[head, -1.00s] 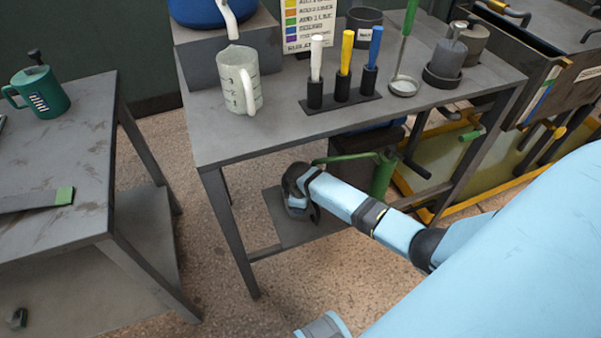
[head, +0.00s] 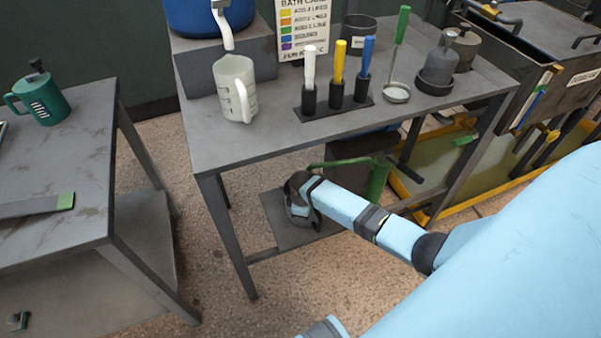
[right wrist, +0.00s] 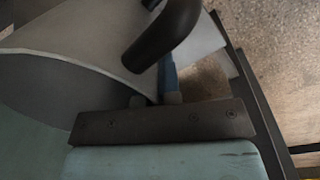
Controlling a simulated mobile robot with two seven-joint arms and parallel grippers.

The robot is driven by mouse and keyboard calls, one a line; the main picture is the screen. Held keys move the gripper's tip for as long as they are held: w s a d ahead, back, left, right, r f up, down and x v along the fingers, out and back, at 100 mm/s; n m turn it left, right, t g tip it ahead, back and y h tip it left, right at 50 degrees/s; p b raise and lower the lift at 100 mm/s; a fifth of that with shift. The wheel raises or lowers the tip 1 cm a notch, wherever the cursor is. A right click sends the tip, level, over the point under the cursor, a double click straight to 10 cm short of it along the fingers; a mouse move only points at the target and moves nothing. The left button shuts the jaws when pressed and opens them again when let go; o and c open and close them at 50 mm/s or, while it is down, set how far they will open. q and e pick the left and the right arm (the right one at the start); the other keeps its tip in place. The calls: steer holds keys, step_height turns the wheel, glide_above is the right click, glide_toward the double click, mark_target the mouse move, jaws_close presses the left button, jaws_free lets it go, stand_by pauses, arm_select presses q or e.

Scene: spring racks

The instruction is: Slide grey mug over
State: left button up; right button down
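A grey mug-like vessel (head: 439,62) with a thin upright part stands in a dark round holder at the right of the middle table. A second, brownish-grey vessel (head: 464,46) stands just behind it. I cannot tell surely which is the task's mug. My right arm reaches in from the right, its dark end (head: 301,196) below the tabletop and apart from these vessels; its fingers cannot be made out. In the right wrist view a dark curved piece and a pale rounded surface fill the upper left, too close to identify. My left gripper is not in view.
The middle table (head: 230,150) also holds a pale measuring jug (head: 235,88), a rack of coloured handles (head: 334,103), a ladle (head: 398,90) and a dark pot (head: 358,35). A teal mug (head: 43,103) stands on the left table. The middle table's front left is bare.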

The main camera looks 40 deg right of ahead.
steer(key=shift+s+d, duration=0.15)
steer(key=shift+s, duration=0.4)
steer(key=c, duration=1.2)
jaws_free()
steer(key=shift+c, duration=0.2)
arm_select(q)
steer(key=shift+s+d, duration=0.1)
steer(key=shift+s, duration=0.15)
steer(key=p, duration=0.4)
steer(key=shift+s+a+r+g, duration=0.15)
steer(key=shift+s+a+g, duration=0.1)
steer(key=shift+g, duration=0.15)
arm_select(e)
step_height(320, 180, up, 14)
steer(key=shift+s+a, duration=0.25)
steer(key=shift+a, duration=0.05)
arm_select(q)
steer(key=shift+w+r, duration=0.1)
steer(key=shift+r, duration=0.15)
arm_select(e)
steer(key=shift+f, duration=0.15)
